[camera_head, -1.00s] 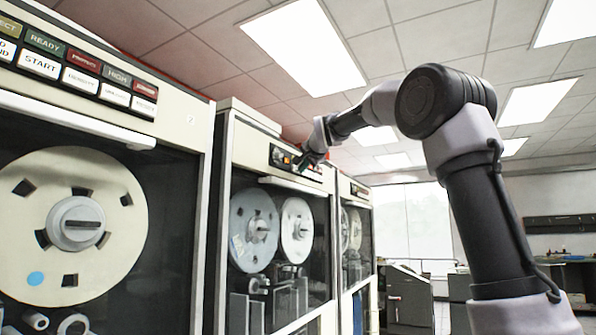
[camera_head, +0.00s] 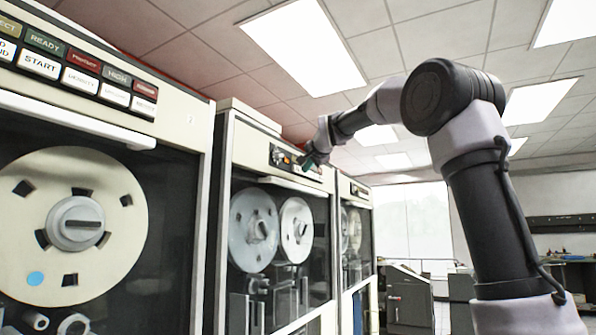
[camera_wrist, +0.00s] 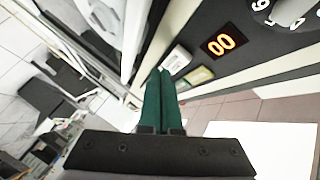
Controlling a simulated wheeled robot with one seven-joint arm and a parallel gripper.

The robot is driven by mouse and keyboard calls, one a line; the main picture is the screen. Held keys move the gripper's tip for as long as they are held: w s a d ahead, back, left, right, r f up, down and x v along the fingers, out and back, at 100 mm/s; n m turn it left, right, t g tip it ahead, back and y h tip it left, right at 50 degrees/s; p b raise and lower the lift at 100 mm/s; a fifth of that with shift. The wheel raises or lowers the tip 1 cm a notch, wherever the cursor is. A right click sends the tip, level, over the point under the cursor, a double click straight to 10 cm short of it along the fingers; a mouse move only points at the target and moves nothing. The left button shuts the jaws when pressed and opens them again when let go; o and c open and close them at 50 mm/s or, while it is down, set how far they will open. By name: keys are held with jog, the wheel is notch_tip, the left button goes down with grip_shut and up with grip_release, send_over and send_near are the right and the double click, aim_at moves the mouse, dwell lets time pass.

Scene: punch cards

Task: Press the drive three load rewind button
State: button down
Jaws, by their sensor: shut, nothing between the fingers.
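My gripper (camera_head: 307,163) is at the control panel (camera_head: 284,158) of the tape drive in the middle of the head view. In the wrist view its two green fingers (camera_wrist: 160,72) are pressed together with nothing between them. Their tips are close to a pale button (camera_wrist: 175,59); I cannot tell if they touch it. A second, yellowish button (camera_wrist: 198,76) is just right of the tips. A lit orange "00" display (camera_wrist: 221,41) is further along the panel. I cannot read any load rewind label on these buttons, and the fingers hide part of the panel.
A nearer drive on the left has a labelled button row (camera_head: 82,71) and a large reel (camera_head: 75,226). Another drive (camera_head: 356,190) stands beyond the middle one. Grey cabinets (camera_head: 408,298) stand behind. The room right of the drives, around my arm, looks open.

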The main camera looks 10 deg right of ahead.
dwell(0.3)
jog(key=s+d, duration=0.1)
jog(key=d, duration=0.1)
jog(key=s+d, duration=0.2)
dwell(0.4)
jog(key=shift+d, duration=0.1)
dwell(0.5)
jog(key=s+d+f+n+g, duration=0.2)
jog(key=s+f+g, duration=0.2)
jog(key=s+f, duration=1.2)
jog(key=s+d+f+n+g, duration=0.2)
jog(key=s+f+n+g, duration=0.1)
jog(key=s+f, duration=1.4)
jog(key=s+g, duration=0.1)
jog(key=s, duration=0.4)
jog(key=shift+d+f+n+h, duration=0.15)
jog(key=shift+d+n+h, duration=0.15)
jog(key=shift+d, duration=0.1)
